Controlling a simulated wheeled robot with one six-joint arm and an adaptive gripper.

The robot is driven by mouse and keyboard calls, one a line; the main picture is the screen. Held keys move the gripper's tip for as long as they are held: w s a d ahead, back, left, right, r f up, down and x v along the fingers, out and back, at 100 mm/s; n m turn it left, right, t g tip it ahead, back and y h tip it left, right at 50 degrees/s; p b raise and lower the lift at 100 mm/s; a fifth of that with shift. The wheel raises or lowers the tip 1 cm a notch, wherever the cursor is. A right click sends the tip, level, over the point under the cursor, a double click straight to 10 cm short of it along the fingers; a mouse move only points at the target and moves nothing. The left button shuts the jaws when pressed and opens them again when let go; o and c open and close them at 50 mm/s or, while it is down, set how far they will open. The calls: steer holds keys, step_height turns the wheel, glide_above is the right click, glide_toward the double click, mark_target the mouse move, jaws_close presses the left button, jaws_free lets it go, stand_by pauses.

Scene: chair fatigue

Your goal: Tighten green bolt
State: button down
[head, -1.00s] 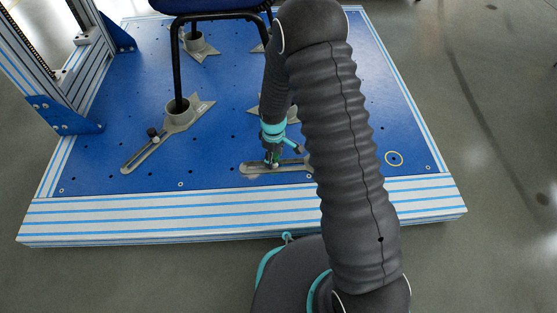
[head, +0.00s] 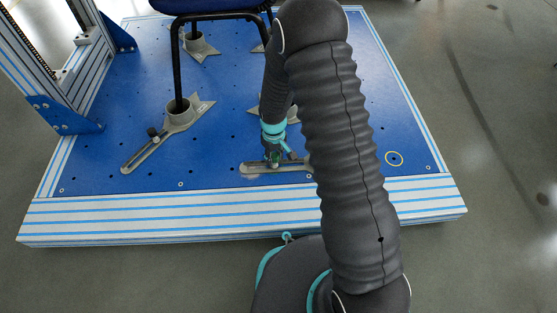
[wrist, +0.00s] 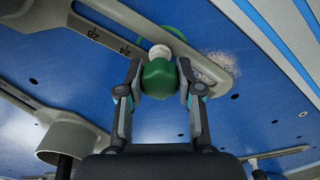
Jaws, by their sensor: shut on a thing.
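The green bolt (wrist: 159,80) has a faceted green head and sits at the slotted end of a grey clamp bracket (wrist: 110,38) in the wrist view. My gripper (head: 274,157) is shut on the green bolt, with one finger on each side of its head. In the head view the bracket (head: 252,168) lies flat on the blue plate, and my gripper points down at it. The bolt is too small and covered to make out clearly there. A pale round piece and part of a green ring (wrist: 147,35) show beyond the bolt head.
The blue plate (head: 240,110) carries a chair with black legs (head: 177,65) in grey foot holders. Another bracket with a dark knob (head: 153,133) lies to the left. A metal frame (head: 45,70) stands at the left.

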steer(key=shift+m, duration=2)
steer(key=shift+w+m, duration=0.1)
steer(key=shift+m, duration=1.9)
steer(key=m, duration=0.4)
